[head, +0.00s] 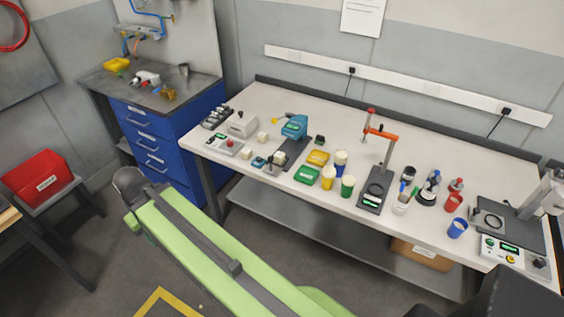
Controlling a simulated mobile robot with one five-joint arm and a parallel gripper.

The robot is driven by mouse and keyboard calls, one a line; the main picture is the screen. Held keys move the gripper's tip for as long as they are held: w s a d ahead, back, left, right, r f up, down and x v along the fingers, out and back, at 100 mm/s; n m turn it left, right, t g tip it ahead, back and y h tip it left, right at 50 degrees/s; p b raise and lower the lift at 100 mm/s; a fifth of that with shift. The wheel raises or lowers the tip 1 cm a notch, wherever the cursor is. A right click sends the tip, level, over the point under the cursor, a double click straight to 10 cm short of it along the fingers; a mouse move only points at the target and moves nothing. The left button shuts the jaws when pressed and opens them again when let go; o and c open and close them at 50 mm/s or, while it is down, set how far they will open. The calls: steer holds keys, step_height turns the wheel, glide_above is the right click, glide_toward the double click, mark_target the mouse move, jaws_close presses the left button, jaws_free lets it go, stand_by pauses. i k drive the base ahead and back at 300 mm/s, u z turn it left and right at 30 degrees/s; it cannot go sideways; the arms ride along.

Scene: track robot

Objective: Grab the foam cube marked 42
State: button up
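Small pale cubes stand on the left part of the long white workbench (335,142). One cube (262,137) is towards the back, one cube (246,153) is nearer the front edge, and one pale block (279,157) sits by a dark plate. They look like foam cubes, but they are too small for me to read any marking, so I cannot tell which is 42. My green arm crosses the lower part of the head view, in front of the bench. I cannot make out my gripper's fingers in this view.
A blue device (295,127), green tray (307,175), yellow tray (318,158), cups and a clamp stand (375,190) crowd the bench right of the cubes. A blue drawer cabinet (160,140) adjoins its left end. A red bin (37,178) stands far left.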

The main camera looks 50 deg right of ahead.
mark_target(280, 157)
steer(key=z, duration=0.35)
steer(key=i, duration=1)
steer(key=u, duration=0.1)
